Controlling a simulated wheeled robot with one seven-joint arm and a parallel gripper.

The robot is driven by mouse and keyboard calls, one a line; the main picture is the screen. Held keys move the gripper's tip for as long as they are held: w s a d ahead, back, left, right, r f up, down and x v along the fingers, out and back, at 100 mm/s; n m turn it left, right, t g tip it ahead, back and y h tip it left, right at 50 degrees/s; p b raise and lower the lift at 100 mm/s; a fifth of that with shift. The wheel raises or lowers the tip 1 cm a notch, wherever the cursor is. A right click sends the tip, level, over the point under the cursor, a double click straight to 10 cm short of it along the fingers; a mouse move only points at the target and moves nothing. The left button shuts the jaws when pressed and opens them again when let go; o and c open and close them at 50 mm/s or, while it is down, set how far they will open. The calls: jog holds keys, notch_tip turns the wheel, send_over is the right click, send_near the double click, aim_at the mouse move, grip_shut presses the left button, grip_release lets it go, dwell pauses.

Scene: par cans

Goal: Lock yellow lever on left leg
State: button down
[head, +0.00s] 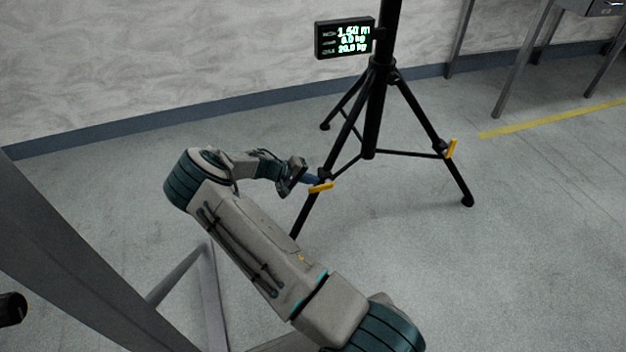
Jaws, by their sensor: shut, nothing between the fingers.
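A black tripod stand (377,95) stands on the floor with its legs spread. A yellow lever (321,187) sits on the near left leg (312,208) and sticks out to the side of it. Another yellow lever (451,148) sits on the right leg (430,133) and points upward. My gripper (316,181) is shut and empty, with its fingertips right at the left leg's lever. I cannot tell whether they touch it. The lower part of the left leg is hidden behind my arm.
A small display (345,38) is fixed to the stand's column and shows 1.50 m. A grey wall with a blue baseboard (150,126) runs behind. Metal table legs (522,62) stand at the back right. The floor (540,250) at the right is clear.

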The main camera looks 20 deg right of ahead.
aim_at(315, 187)
jog(key=shift+d+f, duration=0.1)
jog(key=shift+f, duration=0.05)
jog(key=shift+d+f+b, duration=0.25)
jog(key=shift+d+b, duration=0.05)
jog(key=shift+d, duration=0.3)
jog(key=shift+r+p, duration=0.4)
jog(key=shift+r, duration=0.15)
notch_tip(315, 187, up, 3)
jog(key=shift+r+p, duration=0.1)
jog(key=shift+p, duration=0.85)
jog(key=a+r+p, duration=0.2)
jog(key=a+r, duration=0.1)
jog(key=a, duration=0.6)
jog(key=shift+w+a+r, duration=0.2)
jog(key=shift+w, duration=0.15)
